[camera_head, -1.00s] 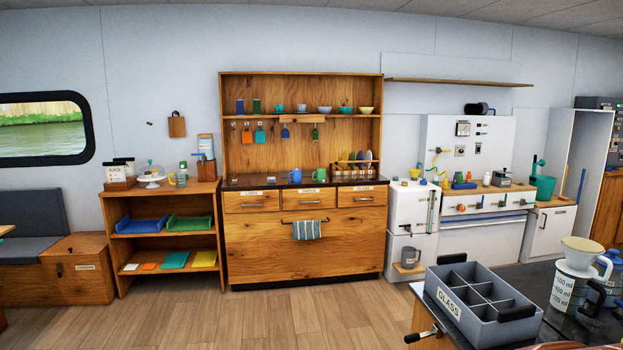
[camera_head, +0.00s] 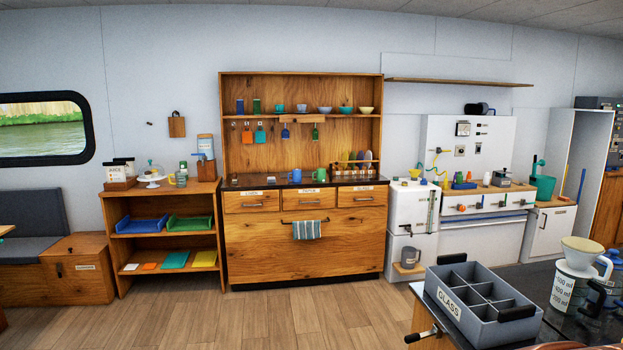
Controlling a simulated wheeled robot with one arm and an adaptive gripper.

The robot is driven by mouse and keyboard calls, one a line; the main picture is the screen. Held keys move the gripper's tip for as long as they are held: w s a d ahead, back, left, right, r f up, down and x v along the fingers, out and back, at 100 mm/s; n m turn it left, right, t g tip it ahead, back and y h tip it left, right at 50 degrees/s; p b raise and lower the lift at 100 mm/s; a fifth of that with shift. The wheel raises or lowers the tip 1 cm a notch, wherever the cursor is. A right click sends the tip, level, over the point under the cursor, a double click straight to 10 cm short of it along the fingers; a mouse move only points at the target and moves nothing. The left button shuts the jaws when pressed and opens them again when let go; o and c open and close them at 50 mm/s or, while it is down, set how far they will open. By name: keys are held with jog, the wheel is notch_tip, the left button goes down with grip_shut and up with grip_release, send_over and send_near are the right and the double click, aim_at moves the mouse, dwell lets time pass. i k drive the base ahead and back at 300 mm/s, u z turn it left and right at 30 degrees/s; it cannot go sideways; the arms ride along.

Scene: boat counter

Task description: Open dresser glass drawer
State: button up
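The wooden dresser (camera_head: 305,250) stands against the back wall. Three drawers sit side by side under its worktop: left (camera_head: 251,207), middle (camera_head: 308,205) and right (camera_head: 362,202). A small label is above each drawer, too small to read surely, so I cannot tell which is the glass drawer. Below them is a large front panel with a bar handle and a striped towel (camera_head: 306,230) hanging on it. My gripper is not in view.
A grey divided crate (camera_head: 465,308) marked GLASS and a jug with a dripper (camera_head: 572,285) stand on the dark counter at lower right. A low shelf unit (camera_head: 166,237) is left of the dresser, white units (camera_head: 411,215) right. Wooden floor (camera_head: 270,315) before the dresser is clear.

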aim_at(361, 196)
jog(key=u, duration=0.45)
jog(key=k, duration=0.55)
jog(key=u, duration=0.25)
jog(key=i, duration=1.55)
jog(key=z, duration=0.7)
jog(key=i, duration=4.2)
jog(key=u, duration=0.3)
